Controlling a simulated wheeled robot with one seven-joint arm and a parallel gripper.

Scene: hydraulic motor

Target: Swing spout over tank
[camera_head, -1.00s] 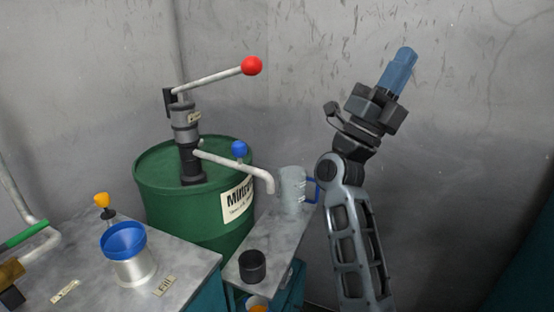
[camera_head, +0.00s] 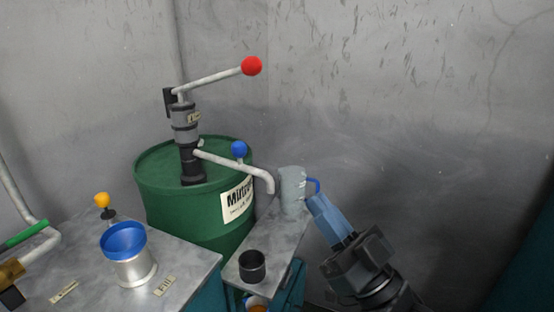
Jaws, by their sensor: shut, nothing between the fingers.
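The spout (camera_head: 240,168) is a grey pipe coming out of the hand pump (camera_head: 187,140) on the green drum (camera_head: 160,205). It points right, its bent-down end beside the grey jug (camera_head: 291,188), with a blue ball knob (camera_head: 239,149) on top. The metal tank with a blue funnel rim (camera_head: 124,240) stands on the left bench, apart from the spout end. My gripper (camera_head: 318,204), with blue fingers, is shut and empty. It is right of the jug, close to its blue handle; I cannot tell whether they touch.
The pump lever with a red ball (camera_head: 251,66) rises above the spout. A black cup (camera_head: 252,266) stands on the narrow shelf (camera_head: 282,240). A yellow knob (camera_head: 102,199) and green-handled pipe (camera_head: 27,235) are at the left. The wall side at right is clear.

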